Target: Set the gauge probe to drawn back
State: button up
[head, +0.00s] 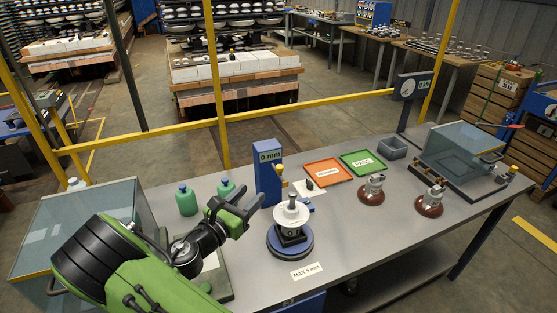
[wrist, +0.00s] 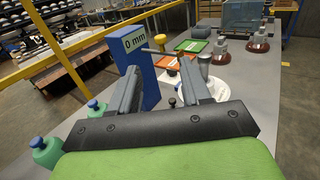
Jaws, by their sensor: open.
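The gauge is a blue post (head: 268,185) with a display reading 0 mm, standing behind a white insulator (head: 291,214) on a blue round turntable (head: 290,246). In the wrist view the post (wrist: 142,58) stands beyond my left finger. A thin grey rod, seemingly the probe (wrist: 155,51), extends rightward from it. A yellow-topped part (head: 279,170) is beside the post. I cannot tell whether the probe touches the insulator. My gripper (head: 248,206) is open and empty, left of the insulator and in front of the post. In the wrist view its fingers (wrist: 160,80) partly hide the insulator (wrist: 195,98).
Green bottles (head: 187,201) stand behind my arm. An orange tray (head: 328,172), a green tray (head: 363,161) and a grey bin (head: 393,148) lie farther back. Two brown-based insulators (head: 371,194) and a glass-sided box (head: 459,152) stand right. The front-right tabletop is clear.

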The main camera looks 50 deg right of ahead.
aim_at(280, 166)
jog(key=d, duration=0.5)
jog(key=w+d, duration=0.1)
jog(key=d, duration=0.4)
jog(key=d+b, duration=0.1)
jog(key=d, duration=0.4)
jog(key=shift+w, duration=0.2)
grip_shut()
